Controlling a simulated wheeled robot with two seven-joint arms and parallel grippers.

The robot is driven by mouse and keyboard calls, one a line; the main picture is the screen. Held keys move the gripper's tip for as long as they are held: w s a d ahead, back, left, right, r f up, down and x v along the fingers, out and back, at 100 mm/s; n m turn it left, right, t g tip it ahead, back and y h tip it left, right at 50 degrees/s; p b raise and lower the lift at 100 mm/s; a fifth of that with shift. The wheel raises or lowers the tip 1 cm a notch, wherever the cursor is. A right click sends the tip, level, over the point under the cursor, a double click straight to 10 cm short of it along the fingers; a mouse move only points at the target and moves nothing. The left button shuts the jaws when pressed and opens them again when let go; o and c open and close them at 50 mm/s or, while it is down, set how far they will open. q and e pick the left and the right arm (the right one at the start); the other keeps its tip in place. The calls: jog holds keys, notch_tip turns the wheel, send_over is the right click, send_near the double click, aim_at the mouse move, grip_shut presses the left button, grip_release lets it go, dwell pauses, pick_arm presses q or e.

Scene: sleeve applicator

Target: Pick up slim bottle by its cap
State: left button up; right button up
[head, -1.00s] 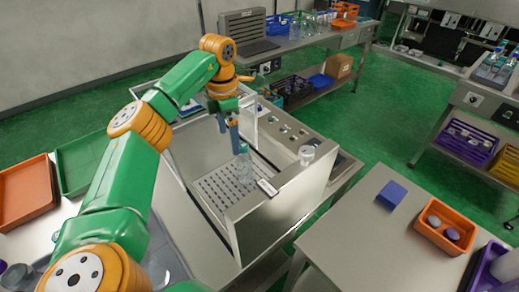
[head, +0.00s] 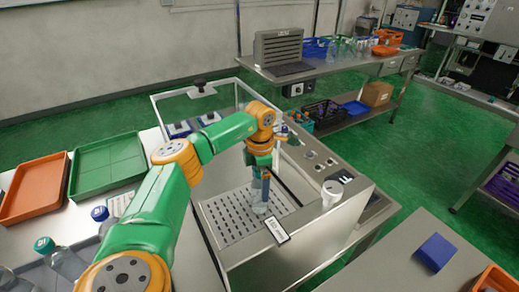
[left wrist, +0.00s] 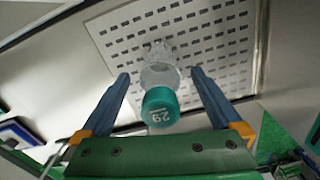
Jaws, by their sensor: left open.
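The slim bottle (head: 260,208) is clear and stands on the perforated plate (head: 222,218) inside the applicator's open bay. In the left wrist view the clear bottle body (left wrist: 160,75) shows beyond its teal cap (left wrist: 160,106), which is marked 29. My left gripper (head: 260,188) points down over the bottle and hides its upper part in the head view. In the left wrist view my left gripper (left wrist: 161,76) is open, with one finger on each side of the cap and a visible gap on both sides. My right gripper is in no view.
Metal walls surround the bay, and a white cylinder (head: 332,193) stands on the right-hand housing. A white label tag (head: 276,231) sits at the front edge. Green (head: 106,166) and orange (head: 35,188) trays and other bottles (head: 62,260) are at left.

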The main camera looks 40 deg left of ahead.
pick_arm(q)
grip_shut()
dwell(0.4)
